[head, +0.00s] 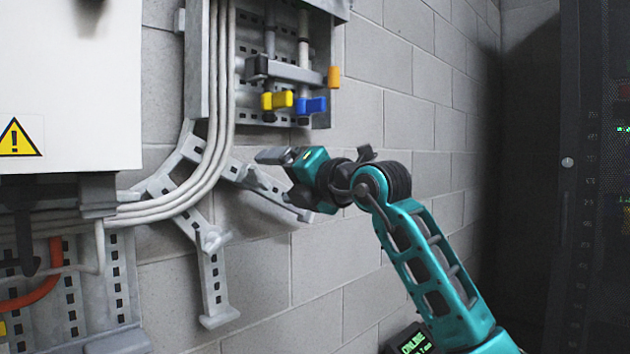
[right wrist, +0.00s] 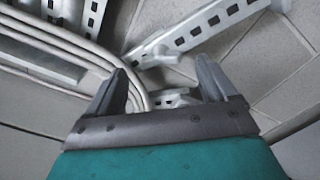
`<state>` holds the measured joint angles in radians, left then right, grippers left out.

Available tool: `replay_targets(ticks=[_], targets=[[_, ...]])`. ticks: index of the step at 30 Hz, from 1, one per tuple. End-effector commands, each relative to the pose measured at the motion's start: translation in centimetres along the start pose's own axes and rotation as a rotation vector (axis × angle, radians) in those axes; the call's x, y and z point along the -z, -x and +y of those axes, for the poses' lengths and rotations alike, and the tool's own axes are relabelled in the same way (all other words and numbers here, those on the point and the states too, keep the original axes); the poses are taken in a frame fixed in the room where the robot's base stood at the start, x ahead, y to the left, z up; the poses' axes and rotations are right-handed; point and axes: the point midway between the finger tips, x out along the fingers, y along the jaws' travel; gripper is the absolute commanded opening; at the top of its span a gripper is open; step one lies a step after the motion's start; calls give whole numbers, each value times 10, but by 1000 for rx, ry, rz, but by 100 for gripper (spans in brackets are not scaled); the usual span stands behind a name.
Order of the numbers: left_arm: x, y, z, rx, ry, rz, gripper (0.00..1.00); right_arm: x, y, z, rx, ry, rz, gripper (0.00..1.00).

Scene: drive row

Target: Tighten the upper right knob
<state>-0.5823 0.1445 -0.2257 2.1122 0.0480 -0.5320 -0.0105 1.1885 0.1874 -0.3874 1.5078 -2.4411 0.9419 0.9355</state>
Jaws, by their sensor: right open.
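Several knobs sit on a pipe assembly on the wall rack in the head view. The upper right one is an orange knob (head: 334,77). A black knob (head: 257,67) is at the upper left, a yellow knob (head: 277,100) at the lower left and a blue knob (head: 310,105) at the lower right. My right gripper (head: 270,156) is below the knobs, apart from them, pointing left. In the right wrist view its fingers (right wrist: 163,88) are spread and empty, with no knob in sight. My left gripper is out of view.
Grey cables (head: 221,90) curve down beside the knobs. Perforated metal brackets (head: 211,275) stick out from the block wall near my right gripper. A white cabinet (head: 75,85) with a warning sign is at the left. A dark rack (head: 590,180) stands at the right.

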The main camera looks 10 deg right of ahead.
Motion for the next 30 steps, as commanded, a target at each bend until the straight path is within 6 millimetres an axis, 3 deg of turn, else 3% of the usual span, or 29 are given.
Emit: replay_targets(ticks=[9,15,30], targets=[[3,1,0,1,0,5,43,0,58,0,2,1,-1,85],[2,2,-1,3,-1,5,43,0,82,0,0,0,0,85],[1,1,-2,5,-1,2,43,4,88,-1,-8,-8,12,85]])
